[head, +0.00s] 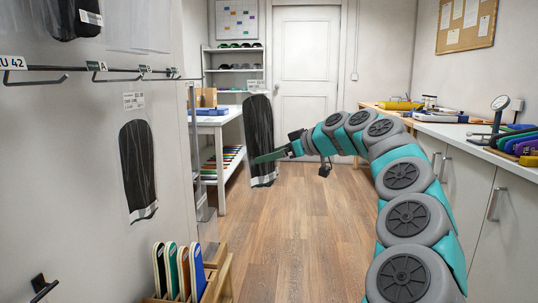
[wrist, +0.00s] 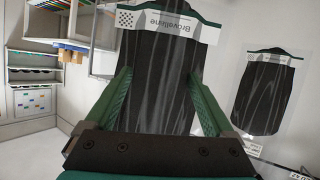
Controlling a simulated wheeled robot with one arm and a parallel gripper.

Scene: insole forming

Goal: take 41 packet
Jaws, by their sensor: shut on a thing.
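A clear packet with black insoles (head: 260,125) is held upright in my gripper (head: 262,158), out in the open room. In the wrist view the packet (wrist: 160,60) fills the space between the two green fingers of the gripper (wrist: 156,78), with a white label strip reading "Brovelline" across it. No size number is readable on it. Another black insole packet (head: 138,165) hangs against the left wall; a similar packet (wrist: 272,98) shows at the right of the wrist view.
Wall hooks (head: 120,76) with size tags, one ending in "U 42", stick out at the left. A rack of coloured insoles (head: 180,272) stands below. A white side table (head: 212,118) is behind the held packet, a counter (head: 450,130) at the right. The wooden floor (head: 300,220) is clear.

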